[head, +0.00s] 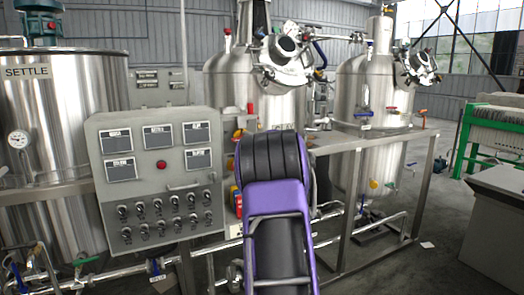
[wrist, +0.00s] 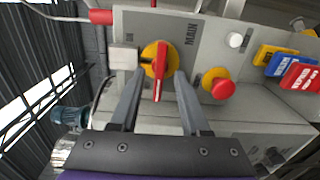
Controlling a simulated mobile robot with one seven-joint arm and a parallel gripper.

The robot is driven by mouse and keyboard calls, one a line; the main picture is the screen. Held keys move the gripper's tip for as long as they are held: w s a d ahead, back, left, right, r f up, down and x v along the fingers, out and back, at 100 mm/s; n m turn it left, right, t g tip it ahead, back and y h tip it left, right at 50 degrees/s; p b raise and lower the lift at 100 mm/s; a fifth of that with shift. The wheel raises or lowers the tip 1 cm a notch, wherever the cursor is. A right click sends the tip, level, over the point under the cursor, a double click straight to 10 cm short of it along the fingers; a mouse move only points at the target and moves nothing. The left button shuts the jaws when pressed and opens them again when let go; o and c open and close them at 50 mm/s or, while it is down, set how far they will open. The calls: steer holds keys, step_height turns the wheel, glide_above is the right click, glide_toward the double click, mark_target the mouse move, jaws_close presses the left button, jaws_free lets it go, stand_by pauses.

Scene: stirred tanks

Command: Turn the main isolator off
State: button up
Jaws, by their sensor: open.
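The main isolator is a red bar handle (wrist: 159,82) on a round yellow plate (wrist: 148,54), on a grey panel marked MAIN (wrist: 190,34). In the wrist view, the handle runs roughly up and down the picture. My gripper (wrist: 158,78) is open, with one finger on each side of the handle and a gap visible on both sides. Whether the fingertips reach as deep as the handle is unclear. In the head view, my purple arm hides the gripper and the isolator.
A red push button (wrist: 223,89) on a yellow base sits right of the isolator. A small grey block (wrist: 123,58) is close on its left. Yellow, blue and red tags (wrist: 300,75) hang further right. A control cabinet (head: 160,180) stands left of my arm.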

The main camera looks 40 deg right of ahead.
steer(key=v, duration=1.5)
steer(key=shift+s+a, duration=0.2)
steer(key=shift+s, duration=0.05)
steer(key=shift+w+r, duration=0.1)
